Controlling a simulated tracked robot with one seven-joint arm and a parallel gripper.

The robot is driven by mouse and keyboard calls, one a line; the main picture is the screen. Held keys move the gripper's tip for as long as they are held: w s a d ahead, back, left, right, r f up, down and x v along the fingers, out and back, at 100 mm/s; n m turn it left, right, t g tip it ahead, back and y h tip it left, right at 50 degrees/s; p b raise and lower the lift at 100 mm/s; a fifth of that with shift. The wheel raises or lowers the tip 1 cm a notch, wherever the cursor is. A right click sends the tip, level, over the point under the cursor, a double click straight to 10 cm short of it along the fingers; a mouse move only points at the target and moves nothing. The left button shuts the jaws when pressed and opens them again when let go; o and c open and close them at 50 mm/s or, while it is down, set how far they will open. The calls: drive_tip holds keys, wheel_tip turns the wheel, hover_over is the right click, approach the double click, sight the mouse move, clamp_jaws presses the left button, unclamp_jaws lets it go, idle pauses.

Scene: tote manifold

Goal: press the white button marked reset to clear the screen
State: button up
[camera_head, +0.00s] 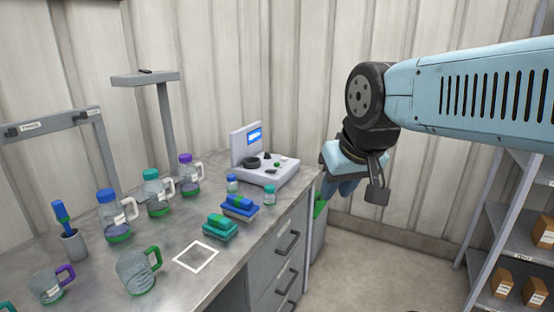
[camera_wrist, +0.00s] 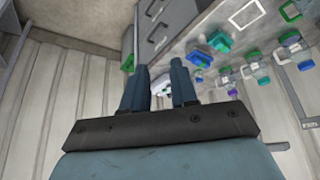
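A pale console (camera_head: 289,172) stands at the back right corner of the bench, with a lit blue screen (camera_head: 255,136) on its upright panel. Its top carries small dark, green and pale controls. A small pale button (camera_head: 284,161) is near the right side; its marking is too small to read. My gripper (camera_head: 345,188) hangs to the right of the console, apart from it, past the bench edge. In the wrist view its two blue fingers (camera_wrist: 160,66) are spread with a gap between them. Part of a white object shows behind the fingers there, mostly hidden.
The metal bench (camera_head: 180,292) holds several lidded bottles and mugs, a cup with a blue-handled tool (camera_head: 61,213), and stacked blue and green items (camera_head: 238,207). Shelves with boxes (camera_head: 541,232) are at right.

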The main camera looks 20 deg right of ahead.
clamp_jaws()
idle(1.1)
